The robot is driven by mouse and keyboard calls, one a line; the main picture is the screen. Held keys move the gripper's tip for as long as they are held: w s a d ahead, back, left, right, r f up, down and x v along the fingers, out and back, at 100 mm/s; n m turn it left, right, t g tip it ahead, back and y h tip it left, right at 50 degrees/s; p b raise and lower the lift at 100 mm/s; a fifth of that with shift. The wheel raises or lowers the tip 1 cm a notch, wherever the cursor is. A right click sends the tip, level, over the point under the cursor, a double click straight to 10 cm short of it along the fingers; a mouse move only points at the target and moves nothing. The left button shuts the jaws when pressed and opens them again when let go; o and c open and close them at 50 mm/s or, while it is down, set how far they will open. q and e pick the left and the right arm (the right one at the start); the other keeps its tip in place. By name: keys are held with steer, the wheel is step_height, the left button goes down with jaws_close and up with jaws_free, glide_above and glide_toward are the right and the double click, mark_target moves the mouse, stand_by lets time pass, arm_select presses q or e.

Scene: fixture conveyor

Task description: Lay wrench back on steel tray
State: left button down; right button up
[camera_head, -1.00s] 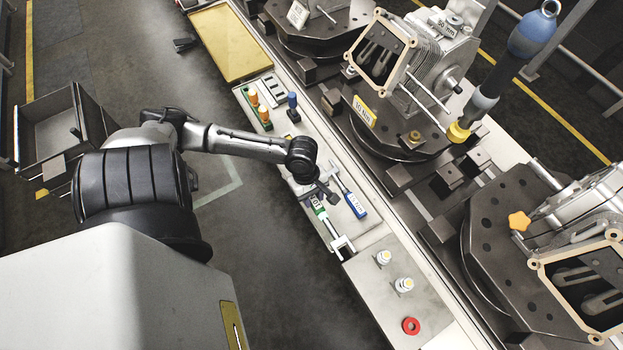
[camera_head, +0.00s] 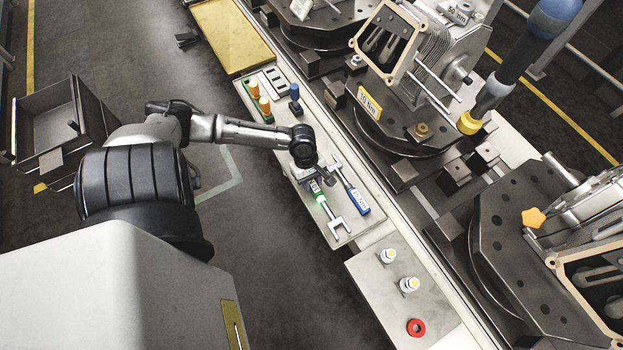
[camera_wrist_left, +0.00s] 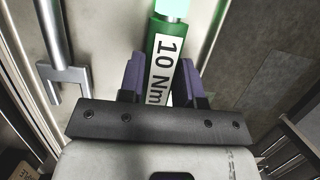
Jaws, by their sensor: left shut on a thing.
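My left gripper (camera_head: 312,181) is shut on the handle of a wrench (camera_head: 321,199) with a green grip. In the left wrist view, the purple fingers (camera_wrist_left: 163,80) sit on either side of the green handle (camera_wrist_left: 162,68), which has a white "10 Nm" label. The wrench's open-jawed metal head points toward the near end of the steel tray (camera_head: 352,229). The wrench is over or on the tray; whether it touches the surface I cannot tell. A blue-handled wrench (camera_head: 357,201) lies beside it on the tray. My right gripper is not in view.
Orange-topped tools (camera_head: 264,104) and a blue-topped one (camera_head: 295,98) stand farther along the bench. Fixtures with metal housings (camera_head: 420,60) stand to the right. A yellow tray (camera_head: 232,38) is at the back.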

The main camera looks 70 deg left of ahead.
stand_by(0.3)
arm_select(q)
steer(key=c, duration=0.8)
jaws_free()
steer(key=shift+f, duration=0.2)
steer(key=shift+r, duration=0.3)
steer(key=w+p+v, duration=0.1)
steer(key=p+v, duration=0.3)
steer(key=v, duration=0.7)
steer(key=s+d+f+m, duration=0.2)
steer(key=s+d+m, duration=0.1)
steer(key=d+m, duration=0.3)
steer(key=s+d+f+m, duration=0.2)
steer(key=s+d+m, duration=0.2)
steer(key=d+m, duration=0.25)
steer(key=s+d+r+m+t+y, duration=0.1)
steer(key=d+r+m+t+y, duration=0.2)
steer(key=d+m, duration=0.6)
step_height(320, 180, up, 2)
steer(key=shift+d+r, duration=0.15)
